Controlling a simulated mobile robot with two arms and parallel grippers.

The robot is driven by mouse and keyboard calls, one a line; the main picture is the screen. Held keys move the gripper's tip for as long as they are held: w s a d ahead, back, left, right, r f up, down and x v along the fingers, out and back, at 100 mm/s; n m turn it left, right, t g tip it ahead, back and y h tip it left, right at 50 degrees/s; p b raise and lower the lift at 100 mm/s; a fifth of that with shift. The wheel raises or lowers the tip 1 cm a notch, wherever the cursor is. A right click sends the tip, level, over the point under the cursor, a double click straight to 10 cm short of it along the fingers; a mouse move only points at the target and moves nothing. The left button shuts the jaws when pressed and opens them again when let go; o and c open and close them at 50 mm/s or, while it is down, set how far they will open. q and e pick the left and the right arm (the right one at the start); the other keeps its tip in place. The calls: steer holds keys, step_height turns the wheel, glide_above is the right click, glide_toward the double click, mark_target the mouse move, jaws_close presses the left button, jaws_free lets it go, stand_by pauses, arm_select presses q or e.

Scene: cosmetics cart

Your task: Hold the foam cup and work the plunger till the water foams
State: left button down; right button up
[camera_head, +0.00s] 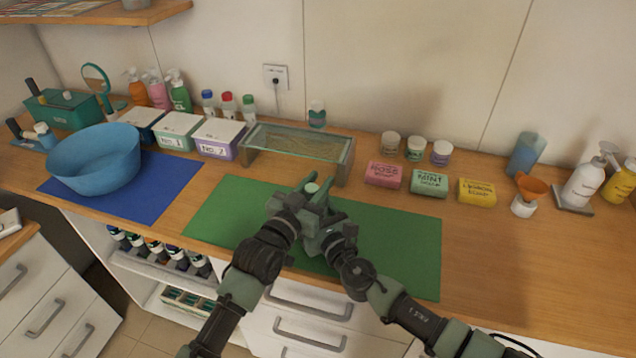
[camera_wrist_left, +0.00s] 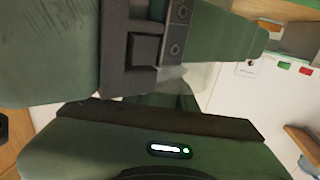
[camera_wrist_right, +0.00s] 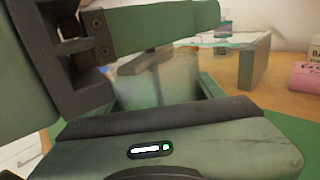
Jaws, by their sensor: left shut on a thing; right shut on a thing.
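My left gripper (camera_head: 305,192) and my right gripper (camera_head: 325,200) meet close together above the green mat. A pale green round top (camera_head: 312,188) shows between the fingers; it looks like the plunger's knob. In the right wrist view the translucent foam cup (camera_wrist_right: 165,85) stands between the fingers of my right gripper, which is shut on it. In the left wrist view a pale translucent part (camera_wrist_left: 197,77) shows behind a finger. My left gripper is shut, seemingly on the plunger; the fingers hide most of its grip. The water and any foam cannot be made out.
The green mat (camera_head: 400,240) lies under my grippers. A glass-topped stand (camera_head: 342,160) is just behind them. Soap boxes (camera_head: 429,182) and small jars (camera_head: 415,148) stand to the right. A blue bowl (camera_head: 95,165) is on the left. The counter's right front is clear.

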stand_by(0.3)
arm_select(q)
step_height(320, 180, up, 5)
steer(key=shift+r, duration=0.2)
steer(key=c, duration=1.1)
jaws_free()
steer(key=v, duration=1.2)
